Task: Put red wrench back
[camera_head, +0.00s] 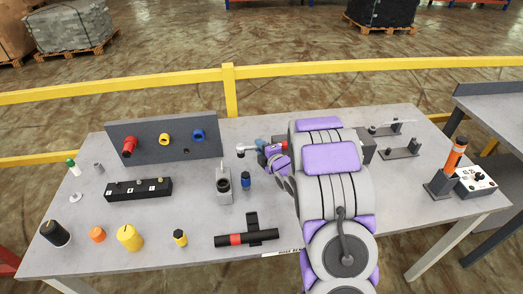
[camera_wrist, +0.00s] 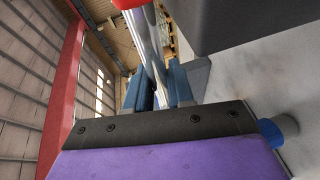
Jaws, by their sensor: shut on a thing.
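My gripper (camera_head: 270,150) is above the middle of the grey table, just left of my arm's large grey and purple joint. Its two blue fingers (camera_wrist: 160,88) are shut on the silver shaft of the wrench (camera_wrist: 147,38). A red part of the wrench shows at the top edge of the wrist view. In the head view the silver wrench end (camera_head: 244,149) sticks out left of the fingers. My arm hides part of the table behind it. Dark holders (camera_head: 400,152) stand right of my arm, one with a silver tool (camera_head: 386,127) on it.
A dark panel (camera_head: 205,146) with red, yellow and blue parts stands at the back left. An orange light tower (camera_head: 455,155) stands at the right beside a switch box (camera_head: 475,181).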

